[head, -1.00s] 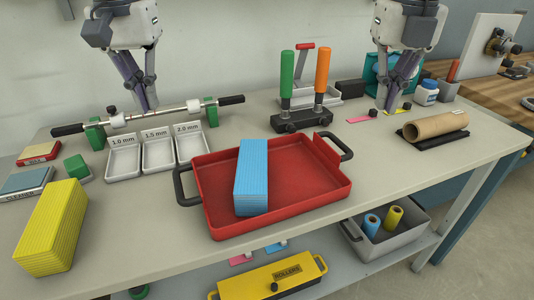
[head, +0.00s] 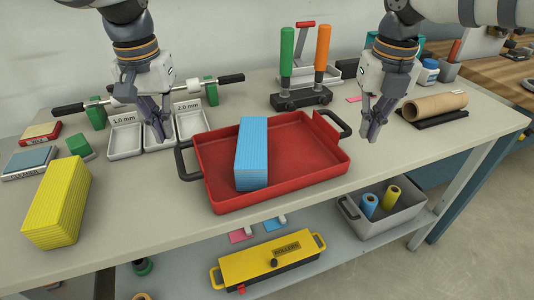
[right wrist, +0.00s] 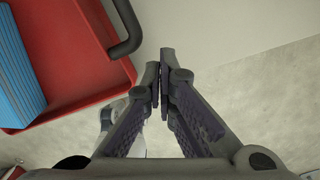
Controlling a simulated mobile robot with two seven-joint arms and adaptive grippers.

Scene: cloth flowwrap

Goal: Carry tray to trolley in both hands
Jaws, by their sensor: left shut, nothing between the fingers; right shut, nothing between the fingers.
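The red tray (head: 300,180) lies on the workbench in the head view, with a dark handle at its left end (head: 182,160) and another at its right end (head: 338,122). A blue ridged block (head: 252,153) stands in its left half. My left gripper (head: 162,138) is shut and empty, just up and left of the left handle. My right gripper (head: 372,138) is shut and empty, to the right of the right handle and apart from it. The right wrist view shows the shut fingers (right wrist: 160,75) beside the tray's handle (right wrist: 128,40) and the red wall (right wrist: 90,75). I cannot make out a trolley.
A yellow block (head: 57,202) stands at the bench's left end. White trays (head: 190,123) and a roller lie behind my left gripper. A stand with green and orange handles (head: 300,98) is behind the tray. A grey bin (head: 385,225) and yellow box (head: 265,265) sit on the lower shelf.

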